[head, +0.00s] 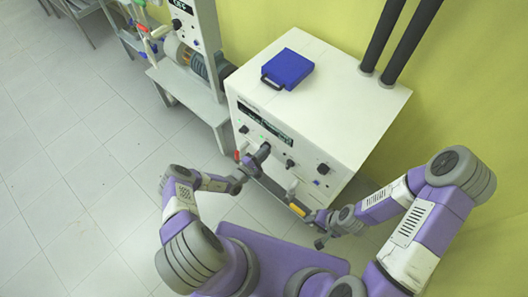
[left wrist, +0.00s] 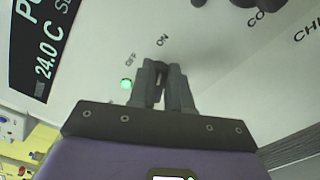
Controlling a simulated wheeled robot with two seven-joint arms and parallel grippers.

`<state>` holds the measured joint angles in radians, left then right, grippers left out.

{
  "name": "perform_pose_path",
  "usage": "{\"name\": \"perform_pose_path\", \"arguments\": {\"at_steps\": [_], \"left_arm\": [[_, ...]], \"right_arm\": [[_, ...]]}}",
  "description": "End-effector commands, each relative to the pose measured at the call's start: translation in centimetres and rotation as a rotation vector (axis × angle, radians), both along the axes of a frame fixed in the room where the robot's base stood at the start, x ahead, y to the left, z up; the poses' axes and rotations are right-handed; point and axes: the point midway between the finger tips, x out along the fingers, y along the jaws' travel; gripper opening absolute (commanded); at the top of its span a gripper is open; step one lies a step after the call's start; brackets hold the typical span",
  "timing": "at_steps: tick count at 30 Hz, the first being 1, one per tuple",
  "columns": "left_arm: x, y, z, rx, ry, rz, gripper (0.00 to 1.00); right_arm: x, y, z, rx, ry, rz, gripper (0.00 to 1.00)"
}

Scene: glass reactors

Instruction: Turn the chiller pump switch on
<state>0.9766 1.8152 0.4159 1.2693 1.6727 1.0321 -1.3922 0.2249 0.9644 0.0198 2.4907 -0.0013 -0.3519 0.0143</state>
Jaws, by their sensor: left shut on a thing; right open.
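The white chiller cabinet (head: 325,90) stands against the yellow wall, its control panel facing my arms. My left gripper (head: 264,149) is at this panel, shut on the small pump switch, which the fingers mostly hide. In the left wrist view the left gripper's fingers (left wrist: 163,72) are close together just below the printed OFF and ON labels (left wrist: 146,50). A green light (left wrist: 126,84) is lit beside the fingers, on the OFF side. The switch's exact position cannot be told. My right gripper (head: 322,228) is open, low in front of the cabinet near its right side.
A blue case (head: 287,69) lies on top of the cabinet, and two dark pipes (head: 393,45) rise from it. Dark knobs (head: 290,163) sit right of the left gripper. A yellow-ended part (head: 298,209) is low in front. A reactor stand (head: 190,90) is at the left; tiled floor is clear.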

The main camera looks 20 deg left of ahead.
Motion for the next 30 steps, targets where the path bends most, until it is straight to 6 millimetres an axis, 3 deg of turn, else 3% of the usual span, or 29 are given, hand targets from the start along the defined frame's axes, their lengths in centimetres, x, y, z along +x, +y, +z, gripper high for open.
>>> {"name": "perform_pose_path", "arguments": {"at_steps": [9, 10, 14, 23, 30], "left_arm": [[0.0, 0.1, -0.1, 0.005, 0.000, 0.000, 0.00], [0.0, 0.1, -0.1, 0.005, 0.000, 0.000, 0.23], [0.0, 0.1, -0.1, 0.004, 0.000, 0.000, 0.42], [-0.1, 0.1, 0.0, 0.002, 0.000, 0.000, 0.44], [-3.0, 1.4, 0.0, 0.002, 0.002, 0.003, 0.44]], "right_arm": [[0.0, 0.0, 0.0, 0.000, 0.000, 0.000, 0.51], [0.0, 0.0, 0.0, 0.000, 0.000, 0.000, 0.51], [0.0, 0.0, 0.0, 0.000, 0.000, 0.000, 0.51], [0.0, 0.0, 0.0, 0.000, 0.000, 0.000, 0.51], [0.0, 0.0, 0.6, 0.000, 0.000, 0.000, 0.51]]}}
